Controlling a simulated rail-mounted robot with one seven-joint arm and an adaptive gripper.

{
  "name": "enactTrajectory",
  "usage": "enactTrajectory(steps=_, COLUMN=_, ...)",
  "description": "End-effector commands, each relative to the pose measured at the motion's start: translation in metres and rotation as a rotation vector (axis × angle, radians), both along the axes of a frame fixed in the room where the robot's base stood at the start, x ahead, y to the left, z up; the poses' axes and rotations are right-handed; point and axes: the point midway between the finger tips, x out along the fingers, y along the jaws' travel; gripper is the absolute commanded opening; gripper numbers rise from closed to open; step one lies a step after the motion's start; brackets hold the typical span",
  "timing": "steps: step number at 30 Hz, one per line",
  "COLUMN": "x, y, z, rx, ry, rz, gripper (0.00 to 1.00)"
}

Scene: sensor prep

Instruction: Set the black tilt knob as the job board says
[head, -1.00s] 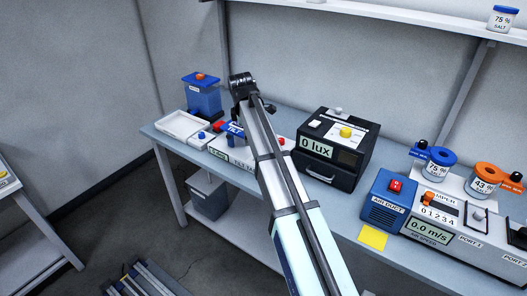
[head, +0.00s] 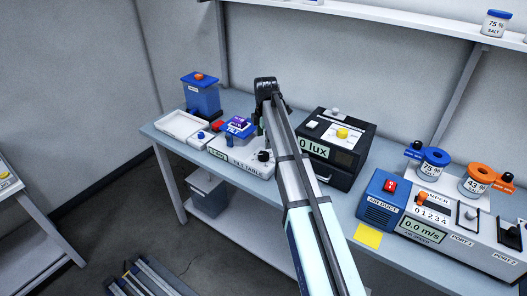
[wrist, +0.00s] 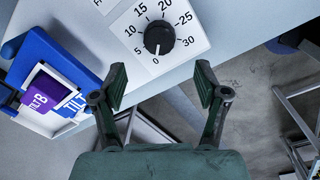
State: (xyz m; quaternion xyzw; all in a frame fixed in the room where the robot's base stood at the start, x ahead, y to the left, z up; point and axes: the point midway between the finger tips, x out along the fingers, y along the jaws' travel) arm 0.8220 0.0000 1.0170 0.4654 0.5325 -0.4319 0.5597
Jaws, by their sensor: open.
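The black tilt knob (wrist: 159,38) sits on a white dial face marked 0 to 30 in the wrist view. Its white pointer line is toward the 0. In the head view the knob (head: 263,156) shows at the right end of the white tilt table unit (head: 228,152), just left of my arm. My gripper (wrist: 160,82) is open and empty. Its fingertips are apart from the knob, one to either side below it in the wrist view. The job board cannot be made out.
A blue tilt platform (wrist: 50,60) with a purple-labelled piece (wrist: 40,93) lies left of the dial. The black lux box (head: 335,150) stands right of my arm. A white tray (head: 180,124) and the blue air duct box (head: 382,200) are on the bench.

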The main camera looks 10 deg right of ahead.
Motion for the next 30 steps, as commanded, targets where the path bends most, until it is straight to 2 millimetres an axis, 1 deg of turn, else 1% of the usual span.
enactTrajectory(steps=3, x=0.0, y=0.0, z=-0.022, rx=-0.001, ry=0.003, rz=0.0, gripper=0.73)
enactTrajectory(steps=6, x=0.002, y=0.001, z=-0.039, rx=-0.001, ry=0.003, rz=0.0, gripper=0.73)
enactTrajectory(steps=9, x=0.003, y=0.001, z=-0.054, rx=0.0, ry=0.002, rz=0.0, gripper=0.73)
enactTrajectory(steps=13, x=0.004, y=0.001, z=-0.068, rx=0.0, ry=0.001, rz=0.0, gripper=0.73)
enactTrajectory(steps=18, x=0.005, y=0.001, z=-0.078, rx=0.0, ry=0.0, rz=0.0, gripper=0.73)
enactTrajectory(steps=27, x=0.005, y=0.001, z=-0.08, rx=0.0, ry=-0.001, rz=0.0, gripper=0.73)
enactTrajectory(steps=28, x=0.005, y=0.001, z=-0.08, rx=0.0, ry=-0.001, rz=0.0, gripper=0.7)
enactTrajectory(steps=29, x=0.005, y=0.001, z=-0.08, rx=0.0, ry=-0.001, rz=0.0, gripper=0.59)
enactTrajectory(steps=30, x=0.005, y=0.001, z=-0.08, rx=0.0, ry=0.0, rz=0.0, gripper=0.45)
